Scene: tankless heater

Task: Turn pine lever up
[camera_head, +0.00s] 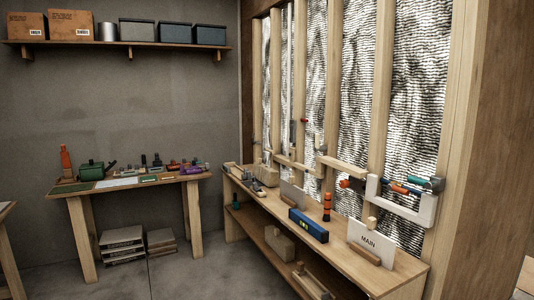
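Neither of my grippers shows in the head view. No part is clearly marked as the pine lever. A pale wooden bar (342,168) sits roughly level against the open stud wall, above the workbench. Another pale wooden piece (297,165) is further left on the same wall. A white pipe fitting (402,209) with red, orange and blue parts is mounted at the right of the wall. I cannot tell which of these parts is the lever.
A long wooden workbench (405,266) runs below the wall. A second table (162,178) with tools stands at the left. Bare floor (200,277) lies between them.

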